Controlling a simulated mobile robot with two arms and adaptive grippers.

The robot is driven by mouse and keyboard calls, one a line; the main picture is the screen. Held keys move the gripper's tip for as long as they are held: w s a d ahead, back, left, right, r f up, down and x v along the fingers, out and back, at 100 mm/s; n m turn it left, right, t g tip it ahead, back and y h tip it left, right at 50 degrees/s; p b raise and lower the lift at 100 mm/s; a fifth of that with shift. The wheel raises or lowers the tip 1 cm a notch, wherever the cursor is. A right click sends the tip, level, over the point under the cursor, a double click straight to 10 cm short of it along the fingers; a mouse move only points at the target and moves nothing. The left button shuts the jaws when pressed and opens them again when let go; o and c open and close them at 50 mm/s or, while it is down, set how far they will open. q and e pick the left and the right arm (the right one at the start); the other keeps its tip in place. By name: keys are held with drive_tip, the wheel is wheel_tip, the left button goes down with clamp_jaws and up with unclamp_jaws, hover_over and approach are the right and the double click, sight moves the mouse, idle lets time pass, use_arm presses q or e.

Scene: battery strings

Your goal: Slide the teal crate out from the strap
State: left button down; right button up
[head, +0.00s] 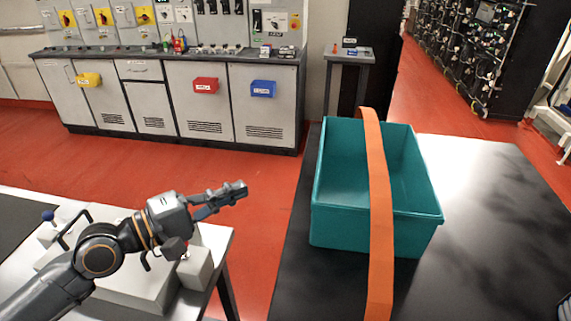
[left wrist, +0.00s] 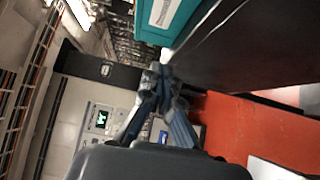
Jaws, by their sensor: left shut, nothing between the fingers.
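The teal crate (head: 341,229) sits upright on a black table (head: 480,262) in the right half of the head view. It is open at the top and looks empty. An orange strap (head: 380,200) runs over the crate from back to front, across its opening and down past its near wall. My left gripper (head: 243,190) is shut and empty, left of the crate and apart from it, over the gap between the tables. In the left wrist view the gripper (left wrist: 163,72) shows with the crate (left wrist: 165,12) at the top edge. My right gripper is not in view.
A white bench (head: 215,242) with boxes and a blue-knobbed lever stands under my left arm. Grey cabinets (head: 145,95) with yellow, red and blue bins line the back wall. A small stand (head: 350,60) is behind the crate. Red floor lies between the tables.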

use_arm(q)
drive_tip(key=w+d+p, duration=0.1)
drive_tip(key=d+p, duration=0.1)
drive_tip(key=d, duration=0.2)
drive_tip(key=w+d+p, duration=0.1)
drive_tip(key=d+p, duration=0.1)
drive_tip(key=d, duration=0.2)
drive_tip(key=w+d+p, duration=0.1)
drive_tip(key=d+p, duration=0.1)
drive_tip(key=d, duration=0.2)
drive_tip(key=shift+w+r+p, duration=0.25)
drive_tip(key=shift+r+p, duration=0.05)
drive_tip(key=shift+s+d, duration=0.1)
drive_tip(key=shift+f, duration=0.1)
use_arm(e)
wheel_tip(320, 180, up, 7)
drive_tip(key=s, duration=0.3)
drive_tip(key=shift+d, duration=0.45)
